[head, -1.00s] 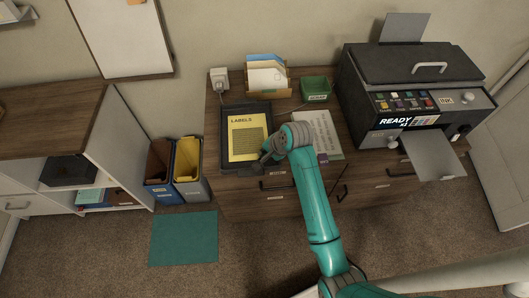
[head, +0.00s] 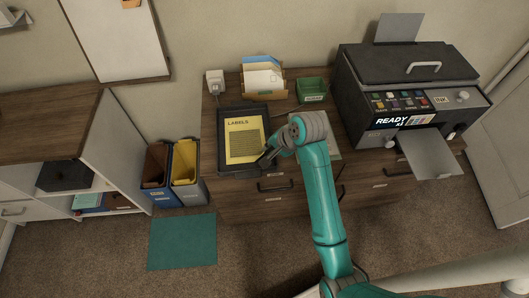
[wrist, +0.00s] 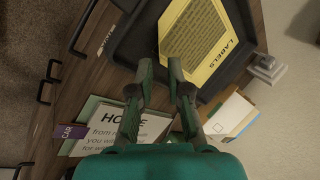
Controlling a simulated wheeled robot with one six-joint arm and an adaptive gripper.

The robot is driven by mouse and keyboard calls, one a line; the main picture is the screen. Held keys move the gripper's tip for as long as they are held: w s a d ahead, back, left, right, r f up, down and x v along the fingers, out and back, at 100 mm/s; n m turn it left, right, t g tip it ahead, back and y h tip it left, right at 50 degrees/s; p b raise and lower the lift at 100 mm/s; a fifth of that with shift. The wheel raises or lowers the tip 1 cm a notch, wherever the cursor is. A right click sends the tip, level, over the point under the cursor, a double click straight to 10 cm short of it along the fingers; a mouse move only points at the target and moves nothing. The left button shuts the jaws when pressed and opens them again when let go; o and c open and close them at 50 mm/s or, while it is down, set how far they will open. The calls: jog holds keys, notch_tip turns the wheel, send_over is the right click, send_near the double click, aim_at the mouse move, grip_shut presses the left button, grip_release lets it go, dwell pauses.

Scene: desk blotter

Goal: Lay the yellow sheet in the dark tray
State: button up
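The yellow sheet (head: 243,137), printed "LABELS", lies inside the dark tray (head: 228,178) on the desk. It looks flat there, within the rim. In the wrist view, the sheet (wrist: 203,40) fills the top, with the dark tray (wrist: 128,38) around it. My gripper (head: 266,161) is at the tray's near right corner. In the wrist view, my gripper (wrist: 160,64) has its fingertips apart, with nothing held between them. The tips overlap the sheet's near edge in the picture; I cannot tell whether they touch it.
A white "HOME" sheet (wrist: 125,125) lies right of the tray, mostly behind my arm in the head view. A green box (head: 312,90), a card holder (head: 262,78) and a printer (head: 405,95) stand behind and right. Blue (head: 160,185) and grey bins stand left.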

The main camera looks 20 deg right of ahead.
jog(key=shift+v, duration=2.25)
jog(key=s+a+f+n+t+h, duration=0.1)
jog(key=s+a+f+n+t, duration=0.1)
jog(key=s+f, duration=0.5)
jog(key=s+a+f+n+t+h, duration=0.1)
jog(key=s+a+f+n+t, duration=0.15)
jog(key=s, duration=0.75)
jog(key=s+r+n+t, duration=0.2)
jog(key=s+r+n, duration=0.2)
jog(key=s, duration=0.6)
jog(key=s+r+n+t, duration=0.3)
jog(key=s+r+n, duration=0.1)
jog(key=s+r, duration=0.5)
jog(key=shift+s+r+h, duration=0.3)
jog(key=shift+s+r, duration=0.05)
jog(key=shift+s, duration=0.45)
